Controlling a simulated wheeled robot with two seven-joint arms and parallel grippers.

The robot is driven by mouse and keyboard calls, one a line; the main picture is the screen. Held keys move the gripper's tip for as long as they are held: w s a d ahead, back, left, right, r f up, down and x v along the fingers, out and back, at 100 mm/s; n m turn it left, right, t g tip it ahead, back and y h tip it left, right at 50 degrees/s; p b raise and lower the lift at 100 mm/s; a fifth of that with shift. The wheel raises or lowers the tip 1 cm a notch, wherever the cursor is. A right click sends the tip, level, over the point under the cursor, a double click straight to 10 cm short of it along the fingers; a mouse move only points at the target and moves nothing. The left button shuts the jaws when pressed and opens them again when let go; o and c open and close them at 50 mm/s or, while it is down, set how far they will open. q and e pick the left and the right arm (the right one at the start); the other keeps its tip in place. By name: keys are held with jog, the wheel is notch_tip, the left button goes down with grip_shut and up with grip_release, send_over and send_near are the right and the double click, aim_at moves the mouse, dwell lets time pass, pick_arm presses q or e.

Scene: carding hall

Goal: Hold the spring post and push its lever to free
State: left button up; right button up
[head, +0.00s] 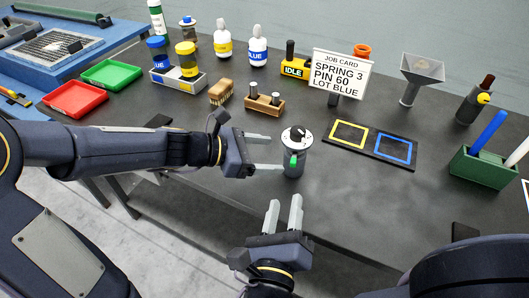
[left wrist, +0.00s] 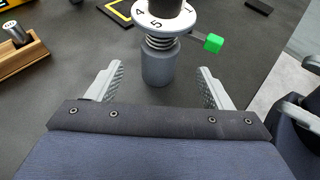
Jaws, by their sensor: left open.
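The spring post (head: 294,163) is a grey cylinder standing upright on the dark table, with a white numbered dial and a black knob on top. In the left wrist view the post (left wrist: 158,67) shows a coil spring under the dial. Its green-tipped lever (head: 294,160) sticks out on the near side; in the left wrist view the lever tip (left wrist: 213,42) points right. My left gripper (head: 281,154) is open just left of the post, fingers pointing at it, not closed on it. My right gripper (head: 285,200) is open and empty, nearer than the post, fingers pointing towards it.
A job card (head: 342,76) reads SPRING 3, PIN 60, LOT BLUE. A black board (head: 370,146) with yellow and blue squares lies right of the post. A wooden block with pins (head: 264,106) stands behind my left gripper. A green bin (head: 482,168) stands at right.

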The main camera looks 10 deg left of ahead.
aim_at(285, 155)
pick_arm(q)
jog(key=x, duration=0.7)
jog(key=shift+w+d+f, duration=0.15)
jog(key=shift+d, duration=0.15)
jog(key=c, duration=1.5)
jog(key=shift+o, duration=0.2)
